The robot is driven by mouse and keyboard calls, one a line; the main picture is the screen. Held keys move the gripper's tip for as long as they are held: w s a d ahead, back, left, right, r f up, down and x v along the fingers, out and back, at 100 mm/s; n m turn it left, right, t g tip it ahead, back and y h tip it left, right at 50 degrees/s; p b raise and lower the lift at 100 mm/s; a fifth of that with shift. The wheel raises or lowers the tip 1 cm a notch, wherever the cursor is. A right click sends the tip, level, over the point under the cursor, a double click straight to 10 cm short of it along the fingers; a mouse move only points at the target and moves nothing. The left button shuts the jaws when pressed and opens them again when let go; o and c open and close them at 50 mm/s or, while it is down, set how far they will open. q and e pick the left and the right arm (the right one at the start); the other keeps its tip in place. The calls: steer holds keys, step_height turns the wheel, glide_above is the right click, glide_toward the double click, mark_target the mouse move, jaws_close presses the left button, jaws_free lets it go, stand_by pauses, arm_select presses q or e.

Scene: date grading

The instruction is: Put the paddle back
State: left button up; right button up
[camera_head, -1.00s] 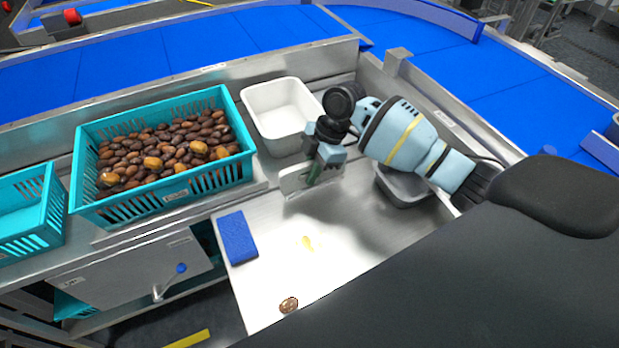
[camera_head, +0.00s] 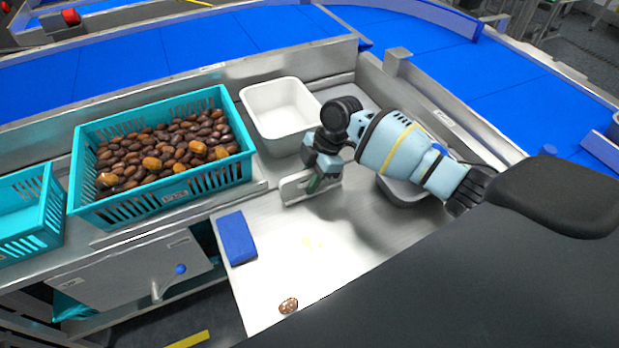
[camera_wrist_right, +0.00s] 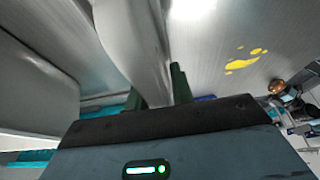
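A pale metal paddle (camera_head: 293,190) stands low over the steel worktop, in front of the white tub. My right gripper (camera_head: 318,183) is at its right part, with its dark green fingers pointing down. In the right wrist view the grey paddle (camera_wrist_right: 135,45) runs down between the two fingers (camera_wrist_right: 158,92), which appear to touch it on both sides. Its lower end is hidden by the gripper. My left gripper is not in view.
A white tub (camera_head: 283,110) stands behind my gripper, and a grey tub (camera_head: 405,190) is partly hidden under my right arm.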

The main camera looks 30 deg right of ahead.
steer(key=shift+o, duration=1.1)
steer(key=shift+r, duration=0.2)
steer(key=v, duration=1)
steer(key=shift+d+r+p, duration=0.1)
steer(key=shift+r+p, duration=0.2)
steer(key=shift+r, duration=0.1)
steer(key=shift+d+r, duration=0.25)
steer(key=shift+r, duration=0.3)
